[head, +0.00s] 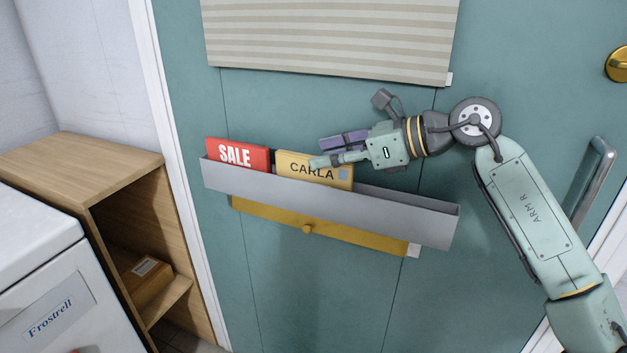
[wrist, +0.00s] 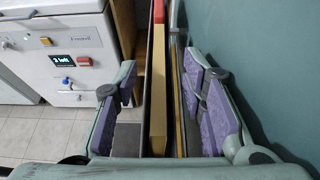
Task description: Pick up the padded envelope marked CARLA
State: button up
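The padded envelope marked CARLA (head: 309,170) is yellow-tan and stands upright in a long grey door rack (head: 402,211), its lower part hidden by the rack's front wall. In the wrist view its narrow top edge (wrist: 159,95) runs away from me. My gripper (head: 319,153) is open, at the envelope's upper right; one finger overlaps its top in the head view. In the wrist view the purple-padded fingers of my gripper (wrist: 160,70) stand wide apart on either side of the envelope, with no visible contact.
A red SALE piece (head: 237,153) stands left of the envelope in the rack. The rack's right part looks empty. A brass flap (head: 290,222) lies below, a striped blind (head: 330,40) above. A wooden shelf (head: 85,155) and a white washing machine (head: 45,265) stand left.

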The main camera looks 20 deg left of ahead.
aim_at(295, 165)
jog(key=x, duration=0.3)
jog(key=shift+a+f+p, duration=0.1)
jog(key=shift+a+p, duration=0.15)
jog(key=shift+p, duration=0.1)
jog(key=shift+c, duration=0.2)
grip_shut()
dwell(0.3)
